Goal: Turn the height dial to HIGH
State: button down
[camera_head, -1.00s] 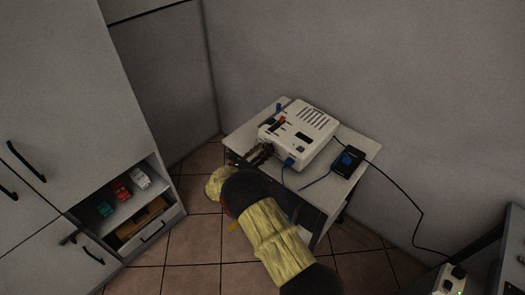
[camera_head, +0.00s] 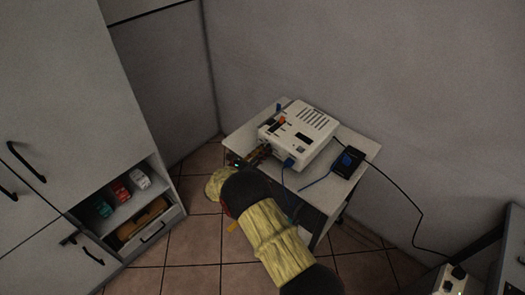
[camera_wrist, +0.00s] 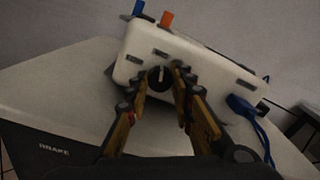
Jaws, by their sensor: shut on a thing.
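A white box-shaped device (camera_head: 298,128) stands on a small table. In the wrist view its side face (camera_wrist: 205,68) fronts my gripper. A round black dial (camera_wrist: 159,78) with a light pointer line is on that face, the line pointing roughly up. My gripper (camera_wrist: 160,82) is shut on the dial, one finger on each side of it. In the head view my gripper (camera_head: 257,155) is at the device's lower left side and the dial is hidden. The labels near the dial are too small to read.
A black box (camera_head: 347,161) lies on the table (camera_head: 365,142). An open-shelved cabinet (camera_head: 60,140) stands at left.

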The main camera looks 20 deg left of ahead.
jog(key=shift+f+m, duration=0.1)
jog(key=shift+m, duration=0.2)
jog(key=m+b, duration=0.3)
jog(key=shift+m, duration=0.3)
jog(key=m+b, duration=0.1)
jog(key=m, duration=0.1)
jog(key=m+b, duration=0.2)
jog(key=shift+s+d+f+m, duration=0.1)
jog(key=shift+s+f+m, duration=0.05)
jog(key=shift+m, duration=0.15)
jog(key=m+b, duration=0.2)
jog(key=m, duration=0.1)
jog(key=f+m+b, duration=0.1)
jog(key=m+b, duration=0.1)
jog(key=m, duration=0.1)
jog(key=shift+d+m+b, duration=0.2)
jog(key=shift+m+b, duration=0.75)
jog(key=shift+m, duration=0.25)
jog(key=c, duration=2.6)
grip_release()
jog(key=shift+m, duration=0.3)
jog(key=shift+o, duration=0.3)
jog(key=o, duration=0.9)
jog(key=shift+r, duration=0.1)
jog(key=shift+o, duration=0.5)
jog(key=shift+r, duration=0.35)
